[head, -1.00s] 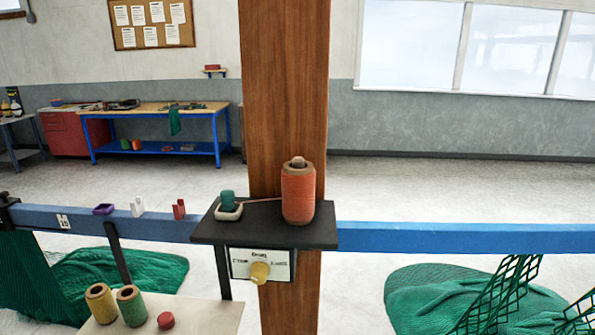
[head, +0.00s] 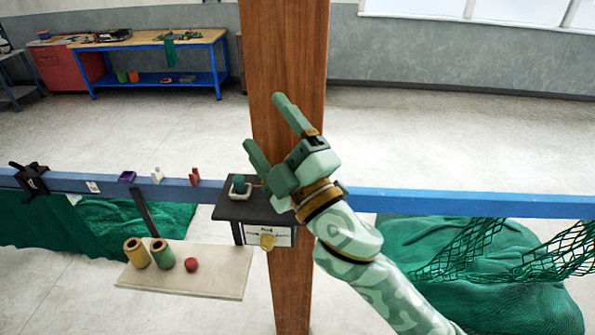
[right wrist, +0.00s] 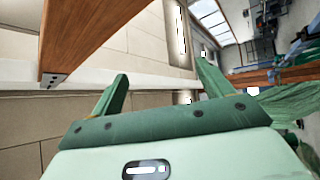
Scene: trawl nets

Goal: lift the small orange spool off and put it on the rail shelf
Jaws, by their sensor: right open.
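My right gripper (head: 266,122) is open, in front of the wooden post and above the black shelf (head: 228,213). Its two green fingers also show in the right wrist view (right wrist: 162,82), with nothing between them. The orange spool that stood on the right of the black shelf is not visible now; my right gripper and arm cover that spot. The pale shelf (head: 215,275) low on the left holds a yellow spool (head: 137,254), a green spool (head: 163,256) and a small red piece (head: 191,264). My left gripper is not in view.
The wooden post (head: 292,60) rises behind the black shelf. A small green piece (head: 239,183) sits in a pale tray on that shelf. A dial box (head: 267,238) hangs below. The blue rail (head: 450,202) crosses the view, with small holders on its left and green nets below.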

